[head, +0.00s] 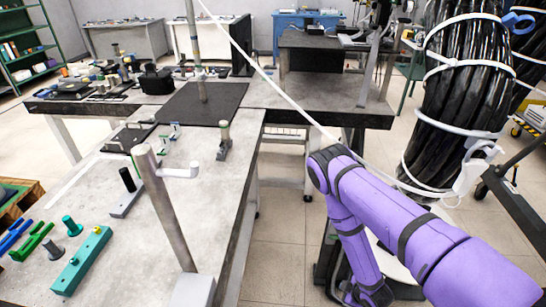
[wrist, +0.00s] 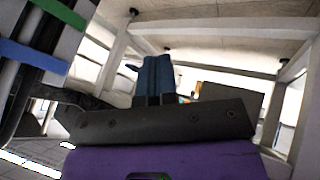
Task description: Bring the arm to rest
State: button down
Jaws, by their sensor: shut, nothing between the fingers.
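My arm (head: 385,210) is purple with dark bands. In the head view it comes in from the lower right, bends at an elbow beside the grey workbench (head: 225,185), and its lower part hangs down towards the floor. My gripper (wrist: 154,62) shows in the wrist view as two dark blue fingers side by side, shut and empty. The gripper is not clearly seen in the head view.
A large bundle of black coils with white ties (head: 458,95) stands close to my arm at the right. A white cable (head: 265,75) crosses the view diagonally. A metal post (head: 165,205) rises from the workbench, near a teal block (head: 82,262).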

jog(key=w+a+r+m+h, duration=0.1)
jog(key=w+r+m, duration=0.1)
jog(key=w+r, duration=0.6)
jog(key=w+a+r+m+h, duration=0.1)
jog(key=w+r+m, duration=0.1)
jog(key=w+r, duration=0.7)
notch_tip(320, 180, up, 28)
jog(key=d+m, duration=0.2)
jog(key=m, duration=0.2)
jog(key=s+d+r+m, duration=0.2)
jog(key=s+r, duration=0.4)
jog(key=r, duration=0.4)
jog(key=s+d+r+m, duration=0.1)
jog(key=s+d+r, duration=0.1)
jog(key=s+r, duration=0.6)
jog(key=s+r+m, duration=0.1)
jog(key=s+r, duration=0.4)
jog(key=s, duration=0.4)
jog(key=s+r+m+g+h, duration=0.1)
jog(key=s+r, duration=0.5)
jog(key=s, duration=0.3)
jog(key=shift+s+d+m, duration=0.3)
jog(key=shift+d+m, duration=0.05)
jog(key=shift+m, duration=0.05)
